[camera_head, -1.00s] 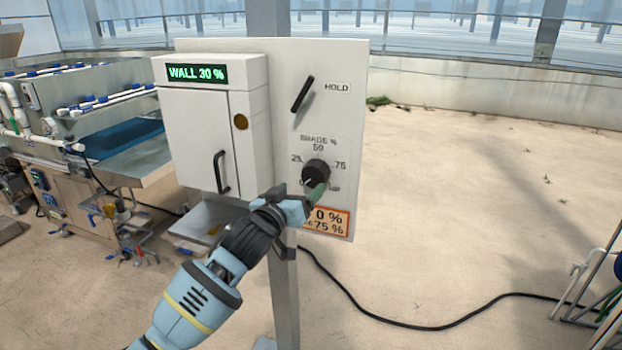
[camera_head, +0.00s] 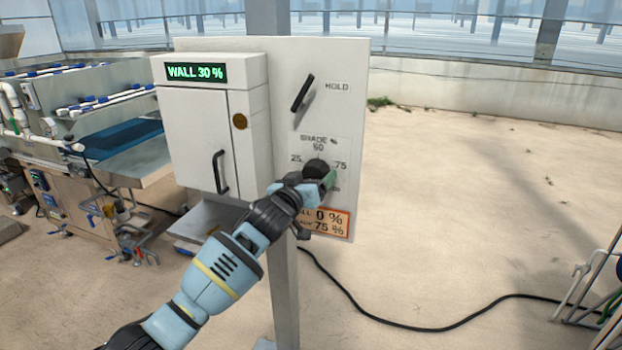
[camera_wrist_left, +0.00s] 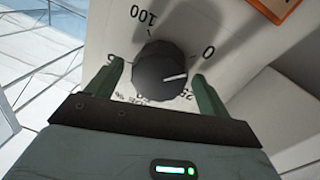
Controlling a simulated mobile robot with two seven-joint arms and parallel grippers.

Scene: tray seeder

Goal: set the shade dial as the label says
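The shade dial (camera_head: 317,168) is a round black knob on the white panel (camera_head: 345,110), with marks 25, 50 and 75 around it. In the left wrist view the dial (camera_wrist_left: 160,71) has its white pointer between 0 and 25. My left gripper (camera_head: 325,182) is at the dial. In the left wrist view its green fingers (camera_wrist_left: 160,85) stand open on either side of the knob, with a gap at the left finger. The orange-edged label (camera_head: 327,221) below is partly hidden by my gripper; "0 %" and "75 %" are readable.
A black HOLD lever (camera_head: 302,94) sits above the dial. A black cable (camera_head: 400,325) lies on the floor.

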